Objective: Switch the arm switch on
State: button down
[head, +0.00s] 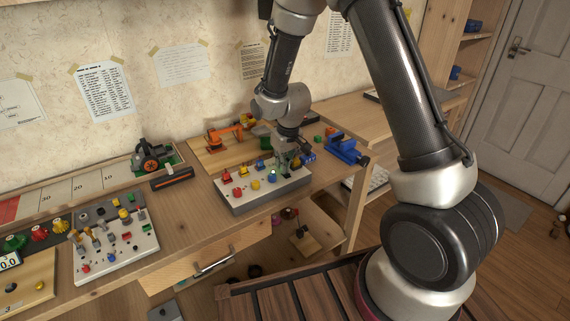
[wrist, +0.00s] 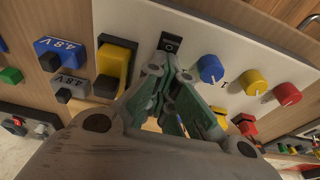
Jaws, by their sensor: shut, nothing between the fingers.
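A white-topped switch panel (head: 240,200) with a grey front sits on the workbench and carries several coloured knobs. In the wrist view, a small black switch (wrist: 170,43) with a light mark stands on the white panel (wrist: 205,30). It looks like the arm switch, but no readable label confirms this and its on or off position is unclear. My gripper (wrist: 166,72) is shut and empty, its green-grey fingertips just below the black switch in the picture; contact cannot be told. In the head view my gripper (head: 285,165) points down over the panel's back right part.
Blue (wrist: 210,68), yellow (wrist: 253,82) and red (wrist: 287,93) knobs stand close right of my fingers. A yellow and black block (wrist: 115,62) is close on the left. A blue vise (head: 345,149) stands right of the panel. Another switch board (head: 115,245) lies left.

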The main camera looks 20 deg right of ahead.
jog(key=shift+s+d+f, duration=0.1)
jog(key=shift+s+f, duration=0.2)
jog(key=shift+s+d, duration=0.25)
jog(key=shift+s, duration=0.5)
jog(key=shift+r, duration=0.55)
jog(key=s+v, duration=0.3)
jog(key=v, duration=0.9)
jog(key=shift+d, duration=0.45)
